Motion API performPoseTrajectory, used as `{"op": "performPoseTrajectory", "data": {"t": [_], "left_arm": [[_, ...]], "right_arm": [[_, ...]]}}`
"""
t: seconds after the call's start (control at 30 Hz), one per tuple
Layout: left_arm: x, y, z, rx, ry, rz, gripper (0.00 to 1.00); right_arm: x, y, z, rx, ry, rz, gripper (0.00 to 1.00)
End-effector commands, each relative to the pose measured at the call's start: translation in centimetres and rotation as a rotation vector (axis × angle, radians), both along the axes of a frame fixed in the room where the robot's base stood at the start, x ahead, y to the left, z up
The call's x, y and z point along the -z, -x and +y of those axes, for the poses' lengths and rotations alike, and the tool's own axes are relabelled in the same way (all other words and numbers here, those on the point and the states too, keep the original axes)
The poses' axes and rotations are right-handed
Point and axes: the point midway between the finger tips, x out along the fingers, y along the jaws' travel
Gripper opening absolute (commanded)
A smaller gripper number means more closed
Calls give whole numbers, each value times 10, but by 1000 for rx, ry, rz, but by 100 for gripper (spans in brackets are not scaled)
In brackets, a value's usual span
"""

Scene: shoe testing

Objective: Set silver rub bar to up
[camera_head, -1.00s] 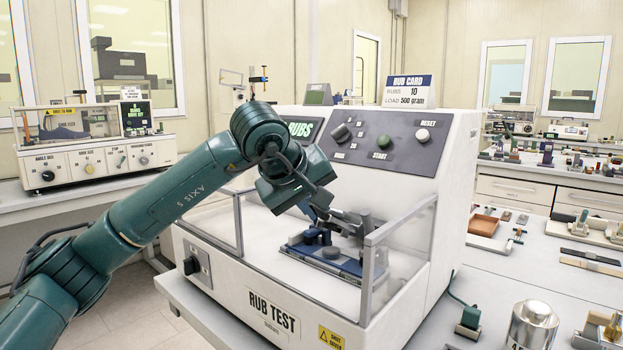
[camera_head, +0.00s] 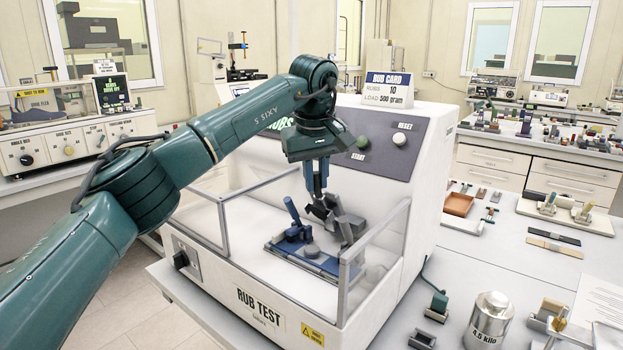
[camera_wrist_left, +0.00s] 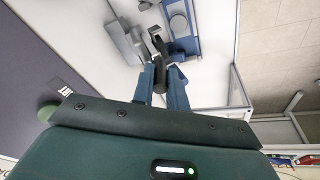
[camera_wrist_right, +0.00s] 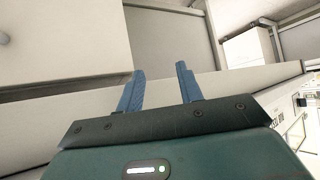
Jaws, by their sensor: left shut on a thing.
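The silver rub bar (camera_head: 347,222) is a grey arm inside the rub test machine (camera_head: 264,297), at the right of the blue bed (camera_head: 310,258). It looks tilted; its exact angle is hard to tell. My left gripper (camera_head: 318,186) points down into the machine. Its fingers are shut on a dark handle at the bar's end, and the left wrist view shows this dark handle (camera_wrist_left: 159,52) between the fingertips, beside the grey bar (camera_wrist_left: 128,42). My right gripper (camera_wrist_right: 161,85) shows only in the right wrist view, fingers apart with nothing between them.
A blue lever (camera_head: 293,213) stands on the bed left of the handle. Clear guards (camera_head: 373,250) edge the machine's open front. The control panel with the green start button (camera_head: 363,143) is behind my left gripper. A metal weight (camera_head: 490,318) stands on the table at right.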

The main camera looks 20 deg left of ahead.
Motion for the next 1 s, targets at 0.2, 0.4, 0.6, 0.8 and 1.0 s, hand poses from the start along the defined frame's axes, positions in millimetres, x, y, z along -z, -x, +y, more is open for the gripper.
{"op": "performPoseTrajectory", "data": {"t": [0.2, 0.4, 0.6, 0.8, 1.0], "left_arm": [[-2, -6, -3, -2, -22, 51, 0], [-3, -10, -4, 0, -30, 77, 0], [-2, -11, -4, 0, -33, 86, 0], [-2, -11, -4, 1, -34, 88, 0], [-2, -11, -4, 1, -34, 88, 17]], "right_arm": [[0, 0, 0, -1, 0, 0, 36], [-1, 0, 0, -1, 0, 1, 36], [0, 0, 0, -1, 0, 1, 36], [0, 0, 0, -1, 2, 1, 36], [0, 0, 0, -2, 3, 0, 36]]}}
